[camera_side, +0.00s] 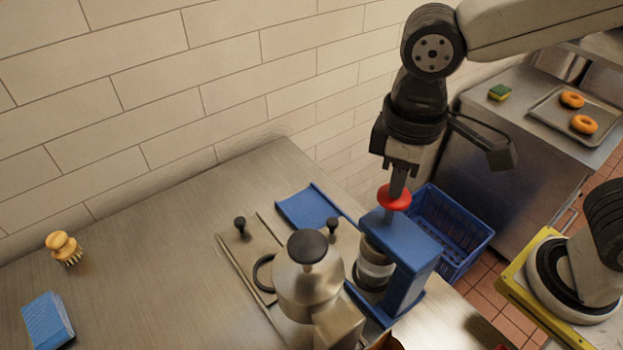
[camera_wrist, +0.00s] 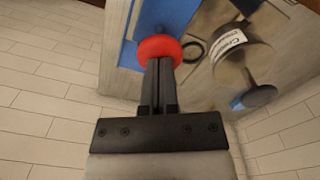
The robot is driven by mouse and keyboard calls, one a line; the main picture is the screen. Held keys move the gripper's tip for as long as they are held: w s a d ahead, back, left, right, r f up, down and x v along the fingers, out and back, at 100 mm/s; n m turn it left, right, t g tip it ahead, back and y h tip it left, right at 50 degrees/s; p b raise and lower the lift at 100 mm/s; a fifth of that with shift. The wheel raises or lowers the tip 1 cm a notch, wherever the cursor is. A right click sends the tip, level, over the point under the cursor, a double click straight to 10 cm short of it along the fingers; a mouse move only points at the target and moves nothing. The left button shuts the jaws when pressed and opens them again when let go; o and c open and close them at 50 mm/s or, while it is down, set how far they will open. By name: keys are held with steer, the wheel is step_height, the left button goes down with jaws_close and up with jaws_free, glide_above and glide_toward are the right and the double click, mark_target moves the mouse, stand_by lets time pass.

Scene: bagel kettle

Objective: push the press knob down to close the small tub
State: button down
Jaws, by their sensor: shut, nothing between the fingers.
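The red press knob (camera_side: 394,199) sits on top of the blue press (camera_side: 402,240), just right of the middle in the side view. It also shows in the wrist view (camera_wrist: 160,47). My gripper (camera_side: 397,188) points down with its fingers shut and empty. The fingertips are at the top of the knob and appear to touch it; exact contact is hard to tell. In the wrist view my gripper (camera_wrist: 160,66) overlaps the knob's edge. The small tub (camera_side: 375,268) stands under the press arm, partly hidden by it. Whether its lid is seated cannot be seen.
A metal kettle (camera_side: 308,284) with a black knob stands left of the press. A blue crate (camera_side: 462,233) lies behind it to the right. A brush (camera_side: 63,246) and a blue sponge (camera_side: 47,320) lie at far left. The counter (camera_side: 150,270) between is clear.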

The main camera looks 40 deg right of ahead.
steer(key=shift+f, duration=1.85)
steer(key=shift+r, duration=0.1)
steer(key=shift+r, duration=2.8)
steer(key=shift+r, duration=3)
